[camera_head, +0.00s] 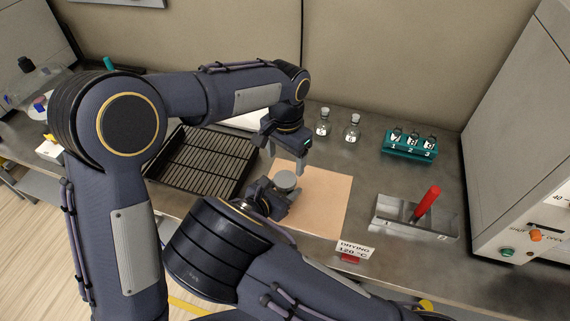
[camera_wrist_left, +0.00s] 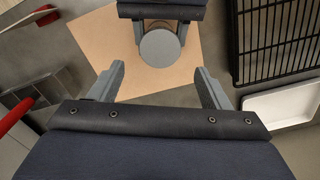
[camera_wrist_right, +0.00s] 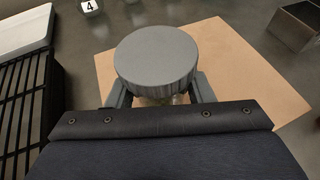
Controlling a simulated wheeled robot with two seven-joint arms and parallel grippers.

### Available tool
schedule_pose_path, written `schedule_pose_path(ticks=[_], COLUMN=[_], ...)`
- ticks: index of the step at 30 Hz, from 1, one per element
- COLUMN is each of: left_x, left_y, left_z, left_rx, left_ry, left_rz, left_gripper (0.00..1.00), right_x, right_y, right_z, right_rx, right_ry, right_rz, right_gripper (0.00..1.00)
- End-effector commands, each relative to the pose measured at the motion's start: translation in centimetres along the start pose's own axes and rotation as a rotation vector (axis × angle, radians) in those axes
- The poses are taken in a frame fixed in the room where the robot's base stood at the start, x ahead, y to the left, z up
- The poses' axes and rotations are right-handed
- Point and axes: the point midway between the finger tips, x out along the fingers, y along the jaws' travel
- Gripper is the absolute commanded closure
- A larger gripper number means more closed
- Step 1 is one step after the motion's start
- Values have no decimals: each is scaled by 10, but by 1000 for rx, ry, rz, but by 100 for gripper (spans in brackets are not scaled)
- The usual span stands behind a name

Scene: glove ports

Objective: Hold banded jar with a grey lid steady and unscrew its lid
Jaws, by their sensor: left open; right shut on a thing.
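The banded jar stands on the tan mat (camera_head: 325,196), mostly hidden below its grey lid (camera_head: 285,180). In the right wrist view the round grey lid (camera_wrist_right: 156,60) sits on top, and a little of the glassy jar body (camera_wrist_right: 160,100) shows under it. My right gripper (camera_wrist_right: 160,97) is shut on the jar just below the lid. My left gripper (camera_head: 285,160) is open and empty, pointing down above the lid. In the left wrist view its fingers (camera_wrist_left: 160,85) are spread apart, and the lid (camera_wrist_left: 160,48) lies beyond them, not between them.
A black wire rack (camera_head: 203,160) lies left of the mat. A metal tray (camera_head: 400,215) with a red handle (camera_head: 428,200) is at the right. Two stoppered bottles (camera_head: 351,130) and a teal vial rack (camera_head: 410,146) stand behind. A drying sign (camera_head: 354,249) is in front.

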Motion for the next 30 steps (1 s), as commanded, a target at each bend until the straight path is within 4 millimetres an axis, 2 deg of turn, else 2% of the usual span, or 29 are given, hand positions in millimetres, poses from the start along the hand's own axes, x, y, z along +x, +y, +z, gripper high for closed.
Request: schedule_pose_path(ticks=[2,5,12,18,22,30], left_x=[-8,1,38,62,70,71], left_y=[0,0,0,0,0,0], left_z=[0,1,1,1,1,0], left_rx=[-1,-1,-2,-1,0,-1], left_ry=[0,-5,-6,-3,-2,-1], left_rz=[-1,0,1,0,0,0], left_gripper=[29,29,29,29,29,29], right_x=[0,0,0,0,0,0], right_y=[0,0,0,0,0,0], right_z=[-1,-1,-1,-1,0,0], right_rx=[-1,-1,0,0,0,0], right_ry=[2,1,1,1,1,1], right_rz=[0,0,0,0,0,0], right_gripper=[100,100,100,100,100,100])
